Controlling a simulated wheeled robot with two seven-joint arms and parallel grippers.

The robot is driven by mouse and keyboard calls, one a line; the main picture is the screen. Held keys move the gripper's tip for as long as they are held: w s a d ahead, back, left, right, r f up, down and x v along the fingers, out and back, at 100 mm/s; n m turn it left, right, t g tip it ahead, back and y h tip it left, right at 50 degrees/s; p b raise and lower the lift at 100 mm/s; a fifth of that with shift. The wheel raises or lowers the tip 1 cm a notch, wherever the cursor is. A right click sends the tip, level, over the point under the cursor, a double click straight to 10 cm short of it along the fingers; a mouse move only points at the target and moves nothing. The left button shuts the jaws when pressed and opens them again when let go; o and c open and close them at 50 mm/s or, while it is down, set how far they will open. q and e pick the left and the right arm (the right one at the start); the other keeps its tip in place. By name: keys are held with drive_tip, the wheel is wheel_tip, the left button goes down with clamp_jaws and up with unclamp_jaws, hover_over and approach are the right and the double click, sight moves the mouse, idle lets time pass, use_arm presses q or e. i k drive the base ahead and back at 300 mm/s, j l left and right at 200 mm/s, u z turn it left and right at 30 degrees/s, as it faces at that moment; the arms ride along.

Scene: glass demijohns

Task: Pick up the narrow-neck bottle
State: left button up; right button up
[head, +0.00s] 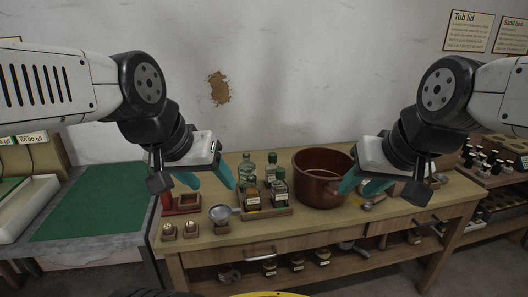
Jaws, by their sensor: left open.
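Several small green glass bottles stand upright close together in a wooden tray (264,213) on the wooden table. Two are at the back, a left one (247,166) and a right one (270,170). Two with labels are at the front, a left one (252,198) and a right one (280,188). I cannot tell which is the narrow-neck bottle. My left gripper (207,178), with teal fingers, is open and empty, left of the bottles and apart from them. My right gripper (362,183) has its teal fingers apart, in front of the pot's right side, and looks empty.
A large brown pot (320,176) stands right of the bottles. A grey scoop or funnel (220,213) lies left of the tray, near small wooden blocks (180,230). A green-topped bench (95,203) is at the left. Shelves with small bottles (490,165) are at the right.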

sight(246, 167)
drive_tip(key=i+u, duration=0.35)
drive_tip(key=i+l+u, duration=0.1)
drive_tip(key=u, duration=0.25)
drive_tip(key=i+l+u, duration=0.2)
drive_tip(key=u, duration=0.15)
